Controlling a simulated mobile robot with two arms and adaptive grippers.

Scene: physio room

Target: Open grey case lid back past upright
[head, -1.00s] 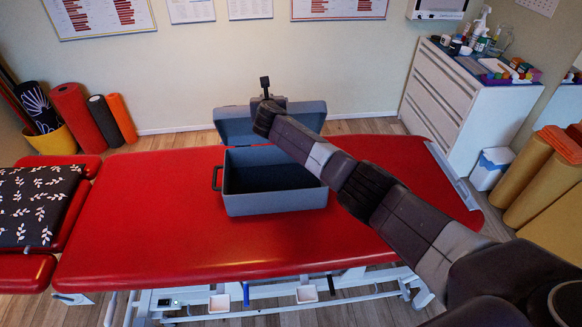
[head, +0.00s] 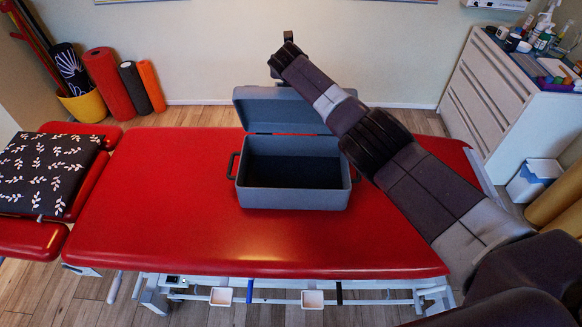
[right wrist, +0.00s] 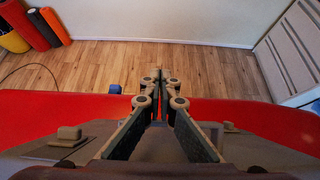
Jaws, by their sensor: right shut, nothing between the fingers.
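The grey case (head: 292,196) stands on the red treatment table, its dark inside open to view. Its lid (head: 250,112) is open at the back edge, its inner side towards me; it looks leaned back, though the exact angle is hard to judge. My right arm reaches in from the right over the case's right back corner. My right gripper (head: 288,38) is beyond the lid's top edge. Contact cannot be told. My left gripper is out of view.
The red table (head: 160,200) is clear left and in front of the case. A patterned cushion (head: 45,172) lies at its left end. Rolls (head: 108,84) stand by the wall at left. A white drawer unit (head: 500,90) and a bin (head: 535,180) stand at right.

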